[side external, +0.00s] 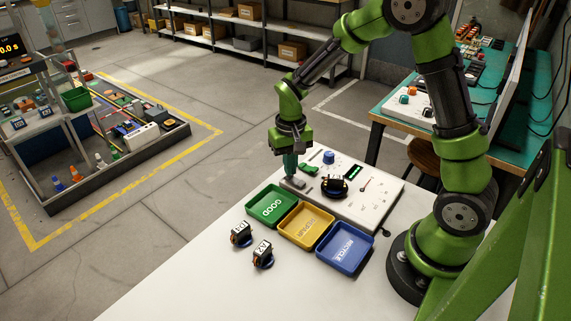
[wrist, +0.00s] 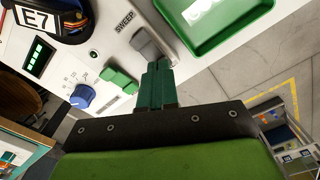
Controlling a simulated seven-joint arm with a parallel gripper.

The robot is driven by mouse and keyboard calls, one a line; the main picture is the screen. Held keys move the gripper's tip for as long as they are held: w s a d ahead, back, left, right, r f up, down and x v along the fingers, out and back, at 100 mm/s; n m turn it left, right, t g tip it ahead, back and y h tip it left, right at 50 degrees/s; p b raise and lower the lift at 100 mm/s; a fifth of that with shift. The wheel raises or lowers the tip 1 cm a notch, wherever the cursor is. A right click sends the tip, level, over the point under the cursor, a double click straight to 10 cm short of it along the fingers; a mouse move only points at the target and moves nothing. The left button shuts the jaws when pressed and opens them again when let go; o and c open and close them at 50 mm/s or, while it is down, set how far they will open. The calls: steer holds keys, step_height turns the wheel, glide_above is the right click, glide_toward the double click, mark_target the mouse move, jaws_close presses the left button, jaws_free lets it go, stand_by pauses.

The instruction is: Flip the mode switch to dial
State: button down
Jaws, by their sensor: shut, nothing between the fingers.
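The grey mode switch (wrist: 147,42) sits on the white test panel (wrist: 108,48) beside the printed word SWEEP in the wrist view. In the side view the grey switch (side external: 298,182) is at the panel's left end. My gripper (wrist: 158,66) is shut and empty, with its green fingertips right at one end of the switch. I cannot tell whether they touch it. The fingers hide that end and any label there. In the side view my gripper (side external: 290,172) points down over the panel's left end. Which way the switch is tipped is unclear.
A green block-like part (wrist: 119,80) and a blue knob (wrist: 82,96) sit close by on the panel. A black servo marked E7 (wrist: 45,18) is mounted there. Green (side external: 251,213), yellow (side external: 283,232) and blue (side external: 322,257) trays stand in front. Two servos (side external: 241,238) (side external: 263,259) lie on the table.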

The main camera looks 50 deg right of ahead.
mark_target(292, 181)
steer(key=shift+f, duration=0.6)
steer(key=shift+r, duration=3.55)
steer(key=shift+f, duration=0.1)
steer(key=shift+s+a+f, duration=0.1)
steer(key=shift+s+a, duration=0.2)
steer(key=shift+s, duration=0.25)
steer(key=s+a+r+n+t+y, duration=0.1)
steer(key=s+a+r+t, duration=0.2)
steer(key=s+r, duration=0.3)
steer(key=s+a+r+n+t+y, duration=0.1)
steer(key=s+a+r+t, duration=0.2)
steer(key=s+r, duration=0.4)
steer(key=shift+s+r+t, duration=0.15)
steer(key=shift+r+t, duration=0.45)
